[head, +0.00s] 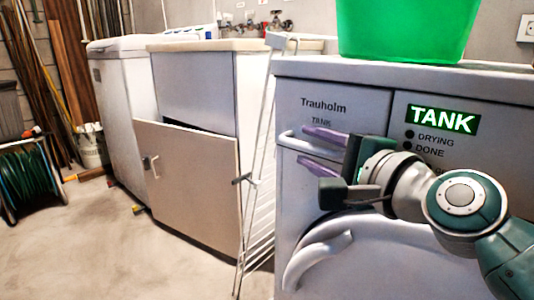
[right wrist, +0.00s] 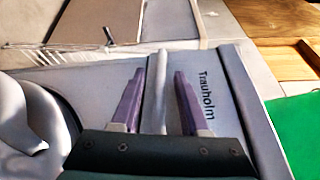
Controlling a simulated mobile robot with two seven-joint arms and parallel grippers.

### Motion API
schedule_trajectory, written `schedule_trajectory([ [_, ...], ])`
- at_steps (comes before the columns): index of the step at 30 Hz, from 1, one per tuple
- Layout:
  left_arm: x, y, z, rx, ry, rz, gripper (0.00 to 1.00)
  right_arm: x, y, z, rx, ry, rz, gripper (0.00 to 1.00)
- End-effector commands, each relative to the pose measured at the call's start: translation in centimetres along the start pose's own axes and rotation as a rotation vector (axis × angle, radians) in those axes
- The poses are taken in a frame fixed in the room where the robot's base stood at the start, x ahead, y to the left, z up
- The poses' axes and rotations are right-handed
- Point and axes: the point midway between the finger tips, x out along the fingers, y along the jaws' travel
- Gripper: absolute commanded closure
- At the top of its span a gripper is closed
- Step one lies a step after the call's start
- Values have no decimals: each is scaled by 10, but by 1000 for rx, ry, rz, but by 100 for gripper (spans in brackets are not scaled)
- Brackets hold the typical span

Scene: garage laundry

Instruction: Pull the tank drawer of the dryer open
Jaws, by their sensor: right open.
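The dryer (head: 290,215) is white, with the name Trauholm on its upper left front and a lit TANK display (head: 443,120) beside it. The tank drawer (head: 350,100) has a TANK label and looks flush with the front. Its pale handle (head: 287,138) is a horizontal bar, partly hidden by my gripper. My right gripper (head: 302,146) is open at the handle, one purple finger above the bar and one below. In the right wrist view the handle (right wrist: 160,65) runs between the two fingers of the gripper (right wrist: 159,74). I cannot tell whether they touch it. My left gripper is not in view.
A green tub (head: 405,30) stands on the dryer top. A white folded rack (head: 257,190) leans just left of the dryer. Further left are a cabinet with a tilted front panel (head: 190,180), a white appliance (head: 120,110) and a hose reel (head: 30,175). The floor at left front is clear.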

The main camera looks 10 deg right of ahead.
Motion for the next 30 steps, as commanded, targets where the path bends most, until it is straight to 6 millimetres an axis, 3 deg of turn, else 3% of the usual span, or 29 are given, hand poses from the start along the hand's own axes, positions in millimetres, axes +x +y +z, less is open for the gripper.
schedule_trajectory([
  [11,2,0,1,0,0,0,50,7,0,0,0,-1,0,55],
  [23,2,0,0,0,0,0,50,6,0,0,0,0,0,100],
  [30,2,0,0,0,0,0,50,6,0,0,0,0,1,100],
])
